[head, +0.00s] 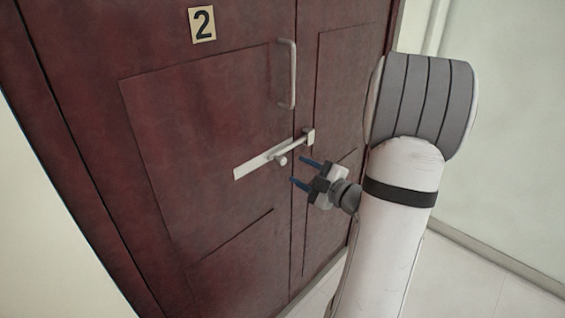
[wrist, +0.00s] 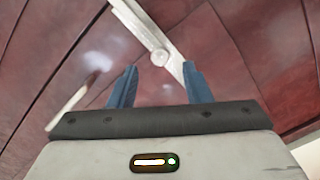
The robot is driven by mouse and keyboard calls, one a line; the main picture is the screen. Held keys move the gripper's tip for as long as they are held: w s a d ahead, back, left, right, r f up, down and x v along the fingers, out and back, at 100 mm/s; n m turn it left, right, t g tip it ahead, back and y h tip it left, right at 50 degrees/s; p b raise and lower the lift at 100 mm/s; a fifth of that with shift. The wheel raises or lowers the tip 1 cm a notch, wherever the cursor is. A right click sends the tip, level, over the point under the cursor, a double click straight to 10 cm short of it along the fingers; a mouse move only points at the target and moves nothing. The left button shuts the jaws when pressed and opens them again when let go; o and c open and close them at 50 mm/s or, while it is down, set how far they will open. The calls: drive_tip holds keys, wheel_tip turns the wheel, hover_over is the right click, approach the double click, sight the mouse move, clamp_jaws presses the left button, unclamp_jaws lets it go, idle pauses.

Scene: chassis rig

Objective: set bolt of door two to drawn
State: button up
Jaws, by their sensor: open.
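The dark red door with the number 2 plate (head: 202,24) carries a pale sliding bolt (head: 262,159). Its bar slants up to the right across the gap between the door leaves, and its end reaches the keeper (head: 308,136). A small round knob (head: 281,160) sticks out from the bolt. My gripper (head: 302,171) is open and empty, just right of the knob, with its blue fingers pointing at the door. In the wrist view the knob (wrist: 160,57) lies just beyond and between the two fingertips (wrist: 160,69). I see no contact with it.
A pale vertical door handle (head: 288,74) stands above the bolt, near the gap. The right door leaf (head: 335,105) is partly behind my arm. Pale walls (head: 510,110) flank the door, and the floor (head: 480,285) at lower right looks clear.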

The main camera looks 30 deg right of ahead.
sight(284, 162)
drive_tip(key=p+x, duration=0.1)
drive_tip(key=x, duration=0.6)
drive_tip(key=shift+w+a+r, duration=0.2)
drive_tip(key=shift+a, duration=0.05)
drive_tip(key=shift+c, duration=0.2)
clamp_jaws()
